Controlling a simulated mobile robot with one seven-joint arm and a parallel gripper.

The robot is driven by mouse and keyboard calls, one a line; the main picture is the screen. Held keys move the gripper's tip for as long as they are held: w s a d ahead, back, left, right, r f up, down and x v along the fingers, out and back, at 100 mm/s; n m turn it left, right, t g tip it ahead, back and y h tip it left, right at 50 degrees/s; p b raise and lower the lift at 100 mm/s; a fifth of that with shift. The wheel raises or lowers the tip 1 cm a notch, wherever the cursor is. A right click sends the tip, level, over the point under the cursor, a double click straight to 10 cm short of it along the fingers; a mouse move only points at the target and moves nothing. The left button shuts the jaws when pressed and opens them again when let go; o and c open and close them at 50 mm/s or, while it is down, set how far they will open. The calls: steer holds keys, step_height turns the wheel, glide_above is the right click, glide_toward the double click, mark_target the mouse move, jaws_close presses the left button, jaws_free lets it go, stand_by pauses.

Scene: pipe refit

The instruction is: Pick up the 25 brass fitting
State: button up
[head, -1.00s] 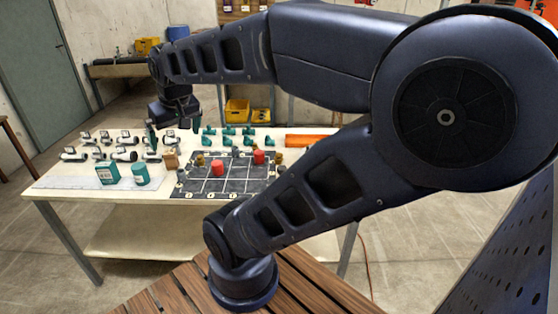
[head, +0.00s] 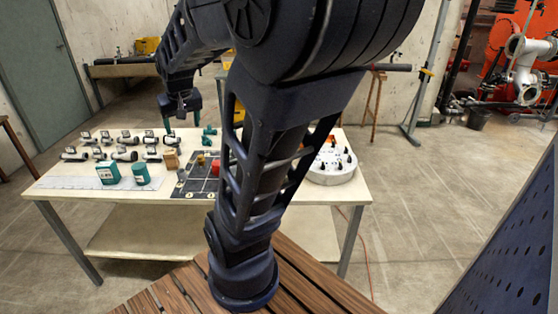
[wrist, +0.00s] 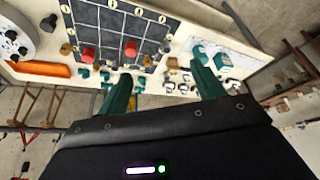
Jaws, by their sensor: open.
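A small brass fitting (head: 201,159) stands on the dark gridded mat (head: 181,188) in the head view; my arm hides most of the mat. I cannot read any size, so I cannot tell which is the 25. My gripper (head: 181,116) is above the far part of the table, fingers apart and empty.
Several white-and-dark fittings (head: 124,154) stand at the table's left, with two green containers (head: 141,174) and a wooden block (head: 171,159). A round white tray (head: 331,170) with black pegs is at the right. An orange bin (wrist: 38,68) lies near it.

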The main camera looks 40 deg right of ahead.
steer(key=w+d+f+m+h, duration=0.15)
steer(key=w+d+f, duration=0.35)
steer(key=d, duration=0.5)
steer(key=w+d+f+m, duration=0.3)
steer(key=w+d+f, duration=0.15)
steer(key=d, duration=0.55)
steer(key=s+d+f+m, duration=0.1)
steer(key=d+f+m, duration=0.1)
steer(key=d+f, duration=0.5)
steer(key=s+d+f+m, duration=0.1)
steer(key=d+f, duration=0.6)
steer(key=d, duration=0.3)
steer(key=s+d+f+m+g+h, duration=0.1)
steer(key=s+d+f+m, duration=0.1)
steer(key=d+f, duration=0.4)
steer(key=shift+d+f+m, duration=0.2)
steer(key=shift+d, duration=0.4)
steer(key=shift+d+f+m, duration=0.15)
steer(key=shift+d+f, duration=0.05)
steer(key=shift+d, duration=0.4)
steer(key=shift+s+x, duration=0.1)
steer(key=shift+x, duration=1.45)
steer(key=shift+s+x, duration=0.15)
steer(key=shift+x, duration=1.4)
steer(key=shift+f, duration=0.1)
steer(key=c, duration=1.1)
